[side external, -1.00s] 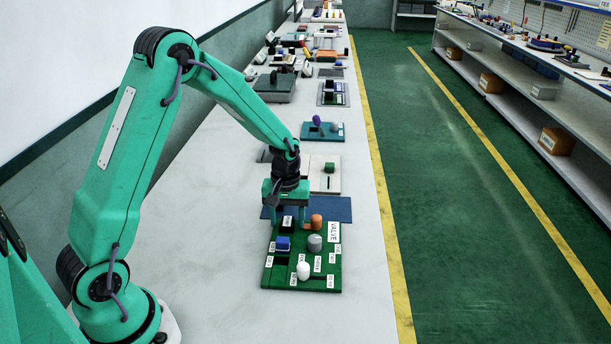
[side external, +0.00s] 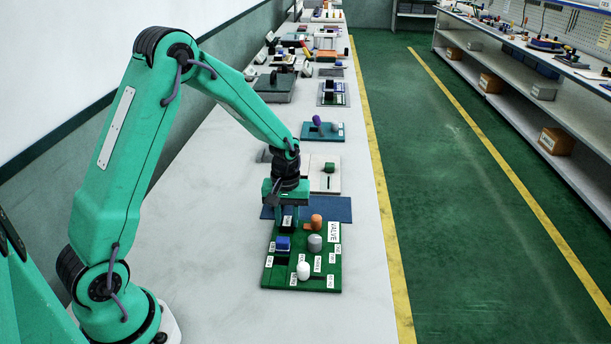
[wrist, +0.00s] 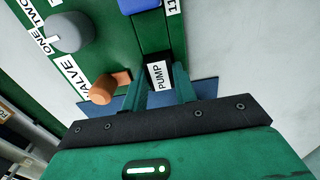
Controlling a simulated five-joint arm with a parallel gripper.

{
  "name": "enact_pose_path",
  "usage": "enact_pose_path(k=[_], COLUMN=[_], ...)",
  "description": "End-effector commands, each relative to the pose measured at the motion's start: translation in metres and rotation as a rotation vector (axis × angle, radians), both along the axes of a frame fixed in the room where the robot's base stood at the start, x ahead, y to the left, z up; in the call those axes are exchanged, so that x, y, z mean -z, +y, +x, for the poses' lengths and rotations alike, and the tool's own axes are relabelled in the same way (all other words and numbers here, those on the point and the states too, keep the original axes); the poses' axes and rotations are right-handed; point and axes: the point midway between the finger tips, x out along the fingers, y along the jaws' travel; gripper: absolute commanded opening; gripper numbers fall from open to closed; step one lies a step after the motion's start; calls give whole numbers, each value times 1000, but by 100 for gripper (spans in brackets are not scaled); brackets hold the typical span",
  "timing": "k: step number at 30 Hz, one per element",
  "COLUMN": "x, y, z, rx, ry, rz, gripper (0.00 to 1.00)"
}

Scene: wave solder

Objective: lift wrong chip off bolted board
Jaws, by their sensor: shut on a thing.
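The green board (side external: 272,283) lies flat on the bench below my gripper and fills the upper part of the wrist view (wrist: 110,50). My gripper (wrist: 160,87) points down at the board's far edge and is shut on the black chip (wrist: 158,75). The chip's white label reads PUMP. In the side view my gripper (side external: 288,217) stands around the black chip, with the label showing between the fingers. A larger white label beside an orange knob reads VALVE (side external: 334,232). The chip's underside is hidden.
On the board stand an orange knob (side external: 316,221), a grey knob (side external: 315,243), a blue block (side external: 283,243) and a white knob (side external: 303,270). A blue mat (side external: 340,209) lies behind it. Bench space left of the board is clear.

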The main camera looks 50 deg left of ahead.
Motion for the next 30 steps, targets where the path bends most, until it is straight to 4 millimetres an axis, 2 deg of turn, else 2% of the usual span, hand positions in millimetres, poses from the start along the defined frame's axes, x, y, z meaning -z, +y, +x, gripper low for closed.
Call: enact_pose_path(k=[8, 13, 24, 30], x=[-19, -44, -81, -98], y=[0, 0, -64, -91], z=[1, 1, -24, -35], rx=[0, 0, 6, 4], ry=[-4, -5, -3, -3], rz=[1, 1, 0, 0], gripper=[0, 0, 0, 0])
